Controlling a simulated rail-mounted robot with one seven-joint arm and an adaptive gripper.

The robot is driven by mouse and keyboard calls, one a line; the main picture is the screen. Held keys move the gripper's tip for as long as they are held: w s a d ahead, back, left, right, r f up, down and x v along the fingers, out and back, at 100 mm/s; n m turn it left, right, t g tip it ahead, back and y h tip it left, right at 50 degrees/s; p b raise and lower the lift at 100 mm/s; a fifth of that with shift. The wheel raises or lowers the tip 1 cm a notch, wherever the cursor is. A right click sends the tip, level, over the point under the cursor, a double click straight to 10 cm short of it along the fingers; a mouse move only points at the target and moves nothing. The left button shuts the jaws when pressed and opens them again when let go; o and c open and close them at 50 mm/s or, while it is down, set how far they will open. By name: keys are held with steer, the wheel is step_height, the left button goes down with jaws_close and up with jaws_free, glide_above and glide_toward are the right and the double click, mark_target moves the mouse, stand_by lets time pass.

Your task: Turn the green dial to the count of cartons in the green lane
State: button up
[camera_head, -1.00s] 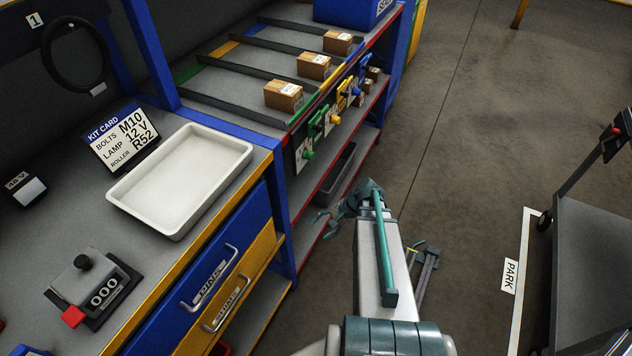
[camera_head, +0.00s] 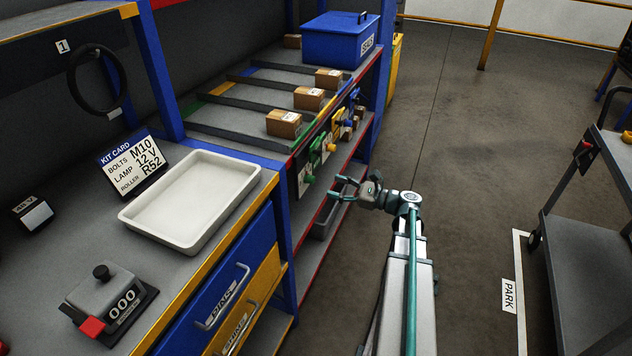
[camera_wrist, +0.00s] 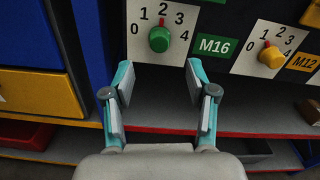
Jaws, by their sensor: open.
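The green dial (camera_wrist: 159,39) is on a white plate marked 0 to 4, beside a green M16 label. Its red pointer is at the 2. The dial also shows in the head view (camera_head: 309,180) on the rack front. My gripper (camera_wrist: 159,78) is open and empty, its fingers apart below the dial in the wrist view and not touching it. In the head view my gripper (camera_head: 340,188) is to the right of the dial. The green lane (camera_head: 225,134) is the nearest lane; one carton (camera_head: 284,124) shows at its front end.
A yellow dial (camera_wrist: 272,57) with an M12 label is to the right. Yellow-lane (camera_head: 309,98) and blue-lane (camera_head: 328,79) cartons stand farther back. A shelf with a red edge (camera_wrist: 180,131) runs below. The floor to the right is open up to a cart (camera_head: 590,250).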

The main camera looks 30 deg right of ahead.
mark_target(314, 181)
steer(key=x, duration=0.7)
steer(key=shift+w+a+p, duration=0.1)
steer(key=shift+a+p, duration=0.15)
steer(key=shift+p, duration=0.15)
jaws_close()
